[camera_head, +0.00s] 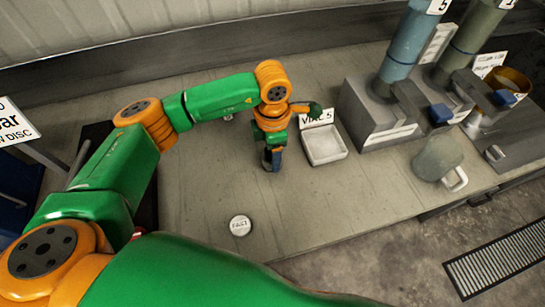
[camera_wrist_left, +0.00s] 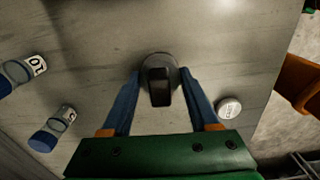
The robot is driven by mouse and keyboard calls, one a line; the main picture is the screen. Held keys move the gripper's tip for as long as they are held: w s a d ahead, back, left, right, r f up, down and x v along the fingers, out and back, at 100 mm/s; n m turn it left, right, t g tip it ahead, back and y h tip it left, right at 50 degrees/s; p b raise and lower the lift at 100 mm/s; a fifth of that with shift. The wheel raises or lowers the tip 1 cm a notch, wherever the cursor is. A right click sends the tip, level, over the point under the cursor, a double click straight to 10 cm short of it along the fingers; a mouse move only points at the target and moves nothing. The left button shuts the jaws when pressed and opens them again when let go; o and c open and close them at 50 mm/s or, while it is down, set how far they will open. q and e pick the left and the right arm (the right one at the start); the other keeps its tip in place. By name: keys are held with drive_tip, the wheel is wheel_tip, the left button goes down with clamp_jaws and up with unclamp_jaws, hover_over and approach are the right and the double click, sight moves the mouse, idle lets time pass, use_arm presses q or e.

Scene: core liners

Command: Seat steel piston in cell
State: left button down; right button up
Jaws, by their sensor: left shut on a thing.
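My left gripper (camera_head: 272,160) points down at the middle of the bench, left of the white tray. In the left wrist view its blue fingers (camera_wrist_left: 160,98) are shut on a dark upright grip on a round grey steel piece, which I take for the steel piston (camera_wrist_left: 160,62). Whether its base touches the bench is unclear. Two short clear cylinders with blue ends, one marked 10 (camera_wrist_left: 22,72) and one marked 5 (camera_wrist_left: 52,128), are at the left of the wrist view. I cannot tell which thing is the cell. My right gripper is out of view.
A white tray (camera_head: 325,150) with a label card stands right of the gripper. A round white marked disc (camera_head: 240,225) lies near the front edge. Grey machines with a blue column (camera_head: 405,45) and a green column (camera_head: 473,35), plus a grey-green jug (camera_head: 437,157), occupy the right.

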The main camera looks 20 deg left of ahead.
use_arm(q)
drive_tip(key=s+a+r+b, duration=0.2)
drive_tip(key=s+r+b, duration=0.2)
drive_tip(key=s+r, duration=0.85)
drive_tip(key=w+a+f+m, duration=0.1)
drive_tip(key=w+f+m, duration=0.1)
drive_tip(key=m, duration=1)
drive_tip(key=w+a+f+m, duration=0.1)
drive_tip(key=f+m, duration=0.4)
drive_tip(key=m, duration=0.7)
drive_tip(key=shift+w+a+f, duration=0.15)
drive_tip(key=shift+w+f, duration=0.05)
drive_tip(key=shift+w, duration=0.7)
